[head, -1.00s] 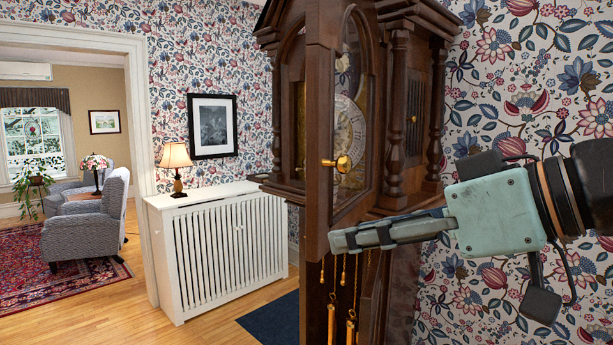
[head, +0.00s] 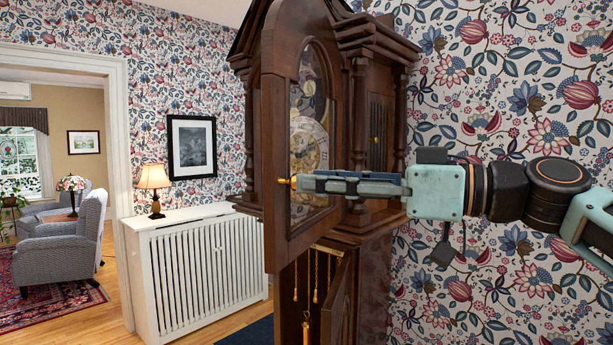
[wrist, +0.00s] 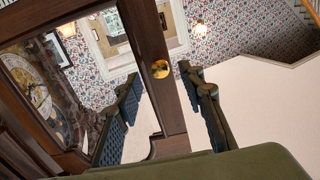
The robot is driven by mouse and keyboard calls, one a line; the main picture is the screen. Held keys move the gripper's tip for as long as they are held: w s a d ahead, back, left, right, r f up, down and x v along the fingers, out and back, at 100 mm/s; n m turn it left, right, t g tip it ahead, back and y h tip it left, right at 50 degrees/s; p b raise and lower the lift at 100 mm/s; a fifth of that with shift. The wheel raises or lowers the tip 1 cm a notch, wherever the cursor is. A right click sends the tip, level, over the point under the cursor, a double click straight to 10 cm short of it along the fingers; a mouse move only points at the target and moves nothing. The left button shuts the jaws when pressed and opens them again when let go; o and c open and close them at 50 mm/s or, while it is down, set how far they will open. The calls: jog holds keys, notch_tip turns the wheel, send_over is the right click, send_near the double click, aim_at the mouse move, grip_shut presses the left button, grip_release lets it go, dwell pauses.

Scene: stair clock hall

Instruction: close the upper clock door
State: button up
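The upper clock door (head: 281,130) is a dark wooden arched frame with glass, standing ajar from the tall clock's hood (head: 355,40). Its brass knob (head: 284,181) is on the door's front stile, and the knob also shows in the wrist view (wrist: 160,69). My gripper (head: 298,182) is at knob height, reaching across the door from the right. In the wrist view my fingers are apart, with the knob and door stile (wrist: 172,110) showing in the gap between them. I cannot tell whether a finger touches the door. The dial (wrist: 38,97) shows at left in the wrist view.
The lower clock door (head: 343,300) also stands ajar, with hanging chains and weights inside. A white radiator cover (head: 200,270) with a lamp (head: 154,180) stands to the left. Floral wallpaper is behind my arm. Open floor lies at left near armchairs.

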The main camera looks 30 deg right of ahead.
jog(key=shift+x, duration=1.4)
jog(key=shift+c, duration=0.4)
grip_shut()
